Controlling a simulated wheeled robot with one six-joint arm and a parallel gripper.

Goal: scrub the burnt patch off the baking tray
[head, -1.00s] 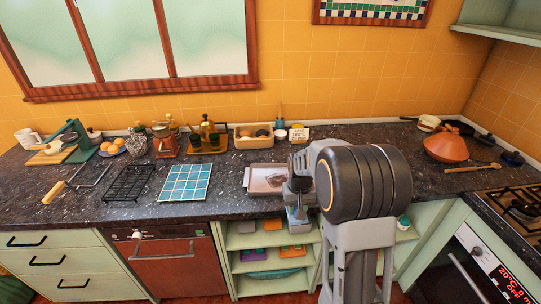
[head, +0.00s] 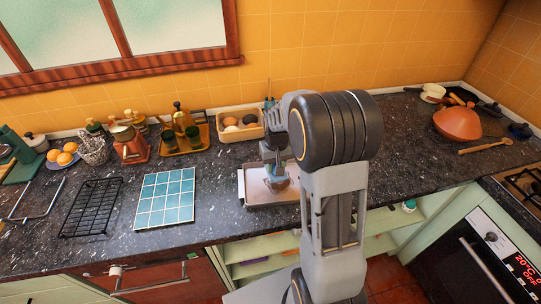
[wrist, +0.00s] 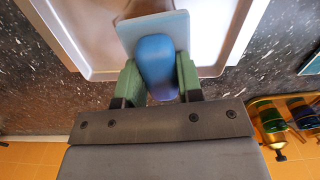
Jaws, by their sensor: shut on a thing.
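The baking tray (head: 246,188) lies on the dark speckled counter, with a brownish patch (head: 262,192) on its floor. It also fills the top of the wrist view (wrist: 72,45), where brown marks (wrist: 100,22) show beside the tool. My gripper (head: 277,165) is over the tray. In the wrist view its green fingers (wrist: 150,85) are shut on the blue handle of a scrubbing tool (wrist: 157,60) with a pale flat rectangular head. The head is over the tray; I cannot tell whether it touches. My arm hides the tray's right part in the head view.
A blue tiled board (head: 166,198) and a black wire rack (head: 91,207) lie left of the tray. Behind stand a wooden tray of bottles (head: 185,138) and an egg box (head: 240,124). An orange tagine (head: 458,122) stands far right. Counter between tagine and arm is mostly clear.

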